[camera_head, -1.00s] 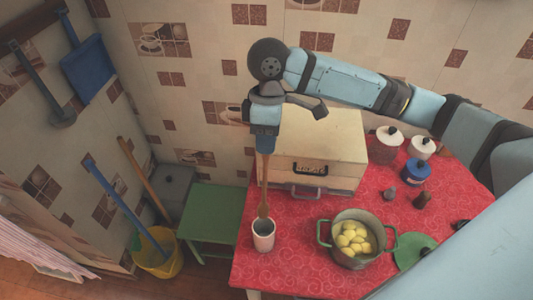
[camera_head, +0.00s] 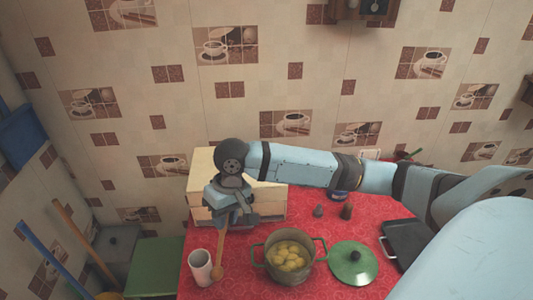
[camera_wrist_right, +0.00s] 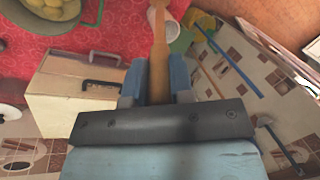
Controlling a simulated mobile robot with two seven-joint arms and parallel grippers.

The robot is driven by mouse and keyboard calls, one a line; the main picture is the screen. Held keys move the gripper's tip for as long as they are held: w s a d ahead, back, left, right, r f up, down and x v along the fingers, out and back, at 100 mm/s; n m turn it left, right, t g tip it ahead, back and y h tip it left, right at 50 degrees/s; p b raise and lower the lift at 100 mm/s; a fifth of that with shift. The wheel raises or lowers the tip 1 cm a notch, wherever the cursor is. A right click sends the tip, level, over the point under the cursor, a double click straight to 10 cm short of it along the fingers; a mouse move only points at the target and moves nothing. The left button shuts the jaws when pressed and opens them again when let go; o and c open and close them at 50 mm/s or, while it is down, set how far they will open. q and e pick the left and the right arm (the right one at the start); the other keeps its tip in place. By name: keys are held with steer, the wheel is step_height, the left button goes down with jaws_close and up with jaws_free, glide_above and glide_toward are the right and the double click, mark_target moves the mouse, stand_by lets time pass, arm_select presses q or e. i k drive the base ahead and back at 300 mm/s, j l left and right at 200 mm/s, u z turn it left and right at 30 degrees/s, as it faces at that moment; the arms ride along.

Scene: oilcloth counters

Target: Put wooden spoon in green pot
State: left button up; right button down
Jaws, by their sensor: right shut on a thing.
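The wooden spoon (camera_head: 219,258) hangs bowl down from my right gripper (camera_head: 230,217), which is shut on its handle; the handle also shows between the fingers in the right wrist view (camera_wrist_right: 159,65). The spoon's bowl is at the right of the white cup (camera_head: 200,267) and left of the pot. The green pot (camera_head: 258,259) has green handles, stands open on the red counter and holds several yellow potatoes (camera_head: 289,255). Its green lid (camera_head: 353,262) lies on the counter to its right. My left gripper is not in view.
A cream bread box (camera_head: 200,172) stands behind the cup, partly hidden by my right gripper. A dark tray (camera_head: 405,240) lies at the right. A green stool (camera_head: 155,266) is left of the counter.

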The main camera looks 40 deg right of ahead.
mark_target(288, 261)
steer(key=z, duration=1.1)
steer(key=i+j+z, duration=0.15)
steer(key=j, duration=0.25)
steer(key=j+z, duration=0.1)
steer(key=j, duration=0.55)
steer(key=i+j, duration=0.1)
steer(key=j, duration=0.2)
